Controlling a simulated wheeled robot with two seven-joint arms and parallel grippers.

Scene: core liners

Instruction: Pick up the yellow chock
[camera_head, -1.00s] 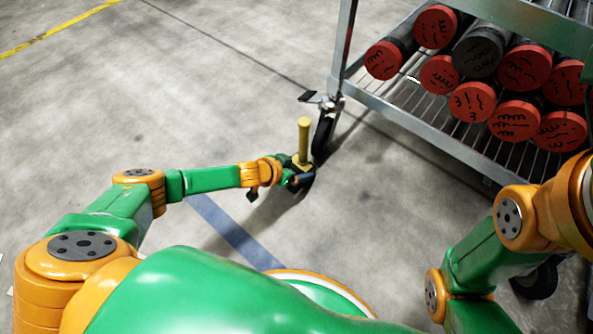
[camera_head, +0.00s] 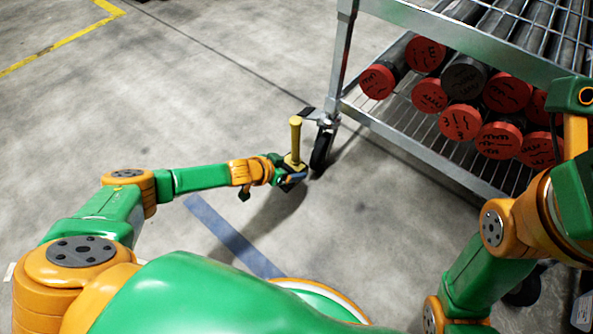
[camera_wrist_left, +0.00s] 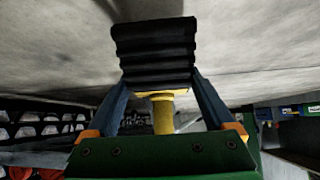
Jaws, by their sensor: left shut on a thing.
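The yellow chock (camera_head: 295,138) shows in the head view as an upright yellow post on a yellow foot, close to the left side of a cart wheel. My left gripper (camera_head: 293,177) is shut on it near its lower part. In the left wrist view, the two blue fingers (camera_wrist_left: 162,100) stand on either side of the yellow chock (camera_wrist_left: 162,116). A black ridged block (camera_wrist_left: 155,52) shows beyond its yellow part. Whether the chock touches the floor is hard to tell.
A metal cart (camera_head: 419,148) with red-capped cylinders (camera_head: 461,122) on wire shelves fills the upper right. Its black wheel (camera_head: 321,150) is just right of the chock. A blue floor stripe (camera_head: 231,236) lies below my left arm. The floor at the left is clear.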

